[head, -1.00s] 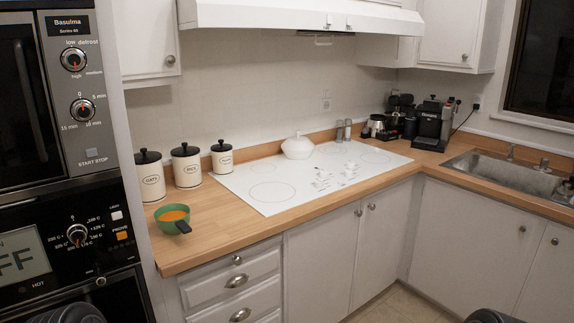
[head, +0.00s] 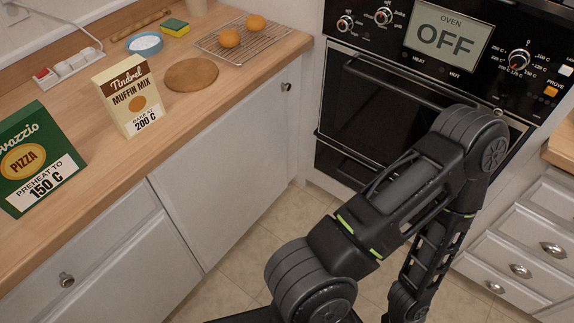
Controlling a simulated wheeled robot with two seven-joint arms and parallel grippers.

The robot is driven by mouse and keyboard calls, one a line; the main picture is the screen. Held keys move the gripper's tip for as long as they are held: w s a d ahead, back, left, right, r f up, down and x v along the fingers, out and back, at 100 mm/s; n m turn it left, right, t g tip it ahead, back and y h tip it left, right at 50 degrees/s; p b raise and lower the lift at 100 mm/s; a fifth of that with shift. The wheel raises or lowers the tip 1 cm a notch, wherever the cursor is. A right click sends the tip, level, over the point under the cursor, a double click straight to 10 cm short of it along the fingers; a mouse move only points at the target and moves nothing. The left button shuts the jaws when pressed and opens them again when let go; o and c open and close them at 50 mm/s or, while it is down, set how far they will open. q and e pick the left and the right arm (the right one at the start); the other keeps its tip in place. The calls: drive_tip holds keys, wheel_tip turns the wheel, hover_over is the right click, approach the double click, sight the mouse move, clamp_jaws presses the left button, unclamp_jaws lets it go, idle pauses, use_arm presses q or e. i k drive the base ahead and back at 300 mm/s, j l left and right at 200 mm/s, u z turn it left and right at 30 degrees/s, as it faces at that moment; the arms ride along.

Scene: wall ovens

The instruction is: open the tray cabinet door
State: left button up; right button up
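No door is marked as the tray cabinet. A white cabinet door (head: 225,150) under the wooden counter, left of the oven, is shut; its round knob (head: 286,87) is at the top right corner. Another white door (head: 110,255) farther left is also shut, with a knob (head: 66,280) near its left side. One of my arms crosses the middle and right of the view, bent at the elbow and pointing down past the bottom edge. Neither gripper shows in this view.
The black oven (head: 400,95) is shut, its display reading OFF. White drawers (head: 520,250) are at the right. The counter (head: 160,140) holds a muffin mix box (head: 128,95), a pizza box (head: 40,160), a round board (head: 191,75) and a wire rack (head: 265,45). Tiled floor (head: 245,255) lies below.

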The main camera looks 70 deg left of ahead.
sight(214, 188)
drive_tip(key=u, duration=2.9)
